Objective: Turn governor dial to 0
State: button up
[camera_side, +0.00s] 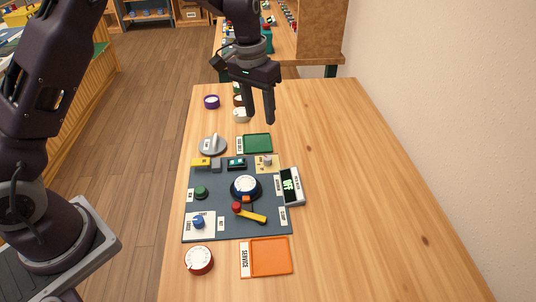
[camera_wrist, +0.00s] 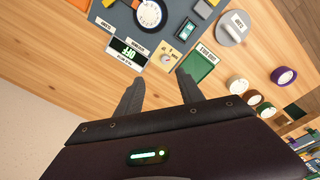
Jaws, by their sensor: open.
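The dial also shows at the top of the wrist view (camera_wrist: 150,14). A small pale knob (camera_side: 266,160) on a beige plate is at the panel's far right corner; it shows in the wrist view (camera_wrist: 166,58). My gripper (camera_side: 260,120) is open and empty, above the table beyond the panel; its fingers also show in the wrist view (camera_wrist: 160,76).
A display (camera_side: 290,186) reading OFF stands at the panel's right. A yellow lever with a red ball (camera_side: 252,215) is just in front of the dial. A green tray (camera_side: 257,144) lies beyond the panel, an orange tray (camera_side: 271,257) nearer. The table's right side is clear.

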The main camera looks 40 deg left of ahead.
jog(key=g, duration=0.1)
send_over(268, 157)
jog(key=shift+m+y, duration=0.3)
jog(key=shift+y, duration=0.1)
notch_tip(268, 157, down, 10)
jog(key=shift+f, duration=0.15)
notch_tip(268, 157, down, 7)
grip_shut()
